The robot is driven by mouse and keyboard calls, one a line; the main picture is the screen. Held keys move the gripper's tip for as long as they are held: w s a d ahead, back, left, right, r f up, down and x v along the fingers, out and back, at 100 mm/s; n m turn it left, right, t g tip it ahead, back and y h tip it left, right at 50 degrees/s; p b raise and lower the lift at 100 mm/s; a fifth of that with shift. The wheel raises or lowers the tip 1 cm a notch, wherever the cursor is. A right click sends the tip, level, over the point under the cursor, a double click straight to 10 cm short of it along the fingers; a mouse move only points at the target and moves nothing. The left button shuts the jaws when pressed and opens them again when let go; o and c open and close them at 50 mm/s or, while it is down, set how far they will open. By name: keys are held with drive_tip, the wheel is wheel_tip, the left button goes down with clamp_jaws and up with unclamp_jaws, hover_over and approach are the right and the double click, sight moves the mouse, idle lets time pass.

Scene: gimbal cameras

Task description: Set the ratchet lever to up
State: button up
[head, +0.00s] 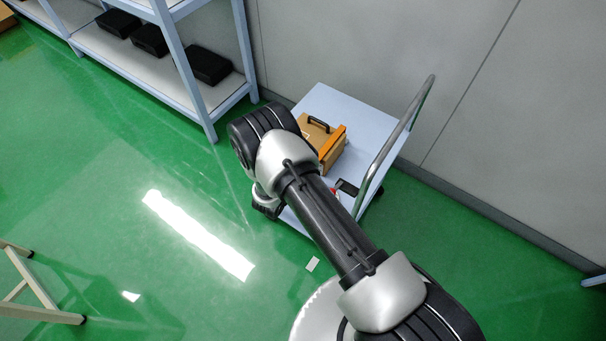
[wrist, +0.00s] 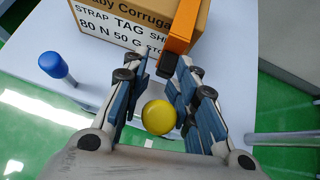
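A cardboard box (head: 328,155) with an orange strap band (head: 333,143) and a black handle-like bar (head: 319,123) sits on the cart. In the wrist view the box (wrist: 135,38) shows printed text, and an orange band (wrist: 185,25) runs over its edge. A black piece (wrist: 167,65) at the band's lower end may be the ratchet lever; its position is unclear. My gripper (wrist: 155,75) is open, its fingers spread on either side below the box, with the black piece near the right fingertip. Contact cannot be told. In the head view my arm hides the gripper.
The light blue cart top (head: 375,120) has a metal push handle (head: 395,145) at right. A blue-capped post (wrist: 53,66) stands left of the box. A yellow round thing (wrist: 158,117) shows between the fingers.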

drive_tip(key=shift+s+a, duration=0.1)
drive_tip(key=v, duration=1.2)
drive_tip(key=shift+c, duration=0.2)
